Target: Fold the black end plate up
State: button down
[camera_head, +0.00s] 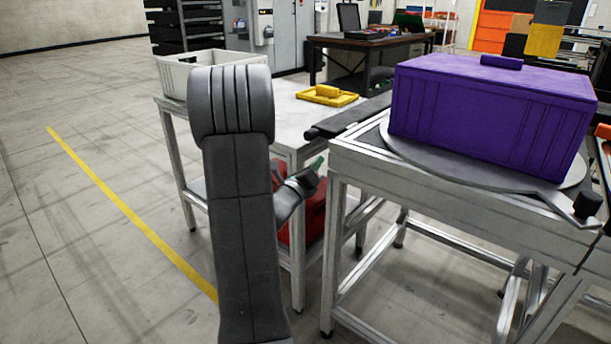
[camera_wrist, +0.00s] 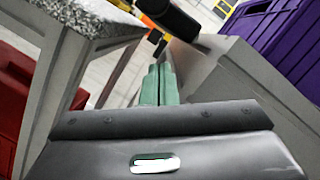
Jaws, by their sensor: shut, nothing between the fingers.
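The black end plate (camera_head: 350,117) lies about flat, sticking out from the left edge of the metal fixture table (camera_head: 440,185). A rounded dark end of what looks like the same plate shows at the top of the wrist view (camera_wrist: 172,17). My gripper (camera_head: 320,162) is below the plate's near end, in the gap left of the fixture table. Its green fingers (camera_wrist: 158,85) are shut together, with nothing between them, and point toward the plate. I see no contact between fingers and plate. A purple lidded box (camera_head: 490,115) stands on the fixture's round plate.
A side table (camera_head: 278,112) behind my arm carries a grey bin (camera_head: 178,76) and a yellow tray (camera_head: 327,96). A red container (camera_head: 315,212) sits on its lower shelf. A black knob (camera_head: 587,205) is at the fixture's right corner. Floor at left is clear.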

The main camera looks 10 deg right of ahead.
jog(key=shift+w+a+r, duration=0.3)
jog(key=shift+w+r, duration=0.3)
jog(key=shift+r, duration=0.25)
jog(key=shift+w+a+r, duration=0.3)
jog(key=shift+w+r, duration=0.25)
jog(key=shift+r, duration=0.25)
jog(key=shift+w+f+m+b, duration=0.1)
jog(key=shift+w+m+b, duration=0.05)
jog(key=shift+m+b, duration=0.2)
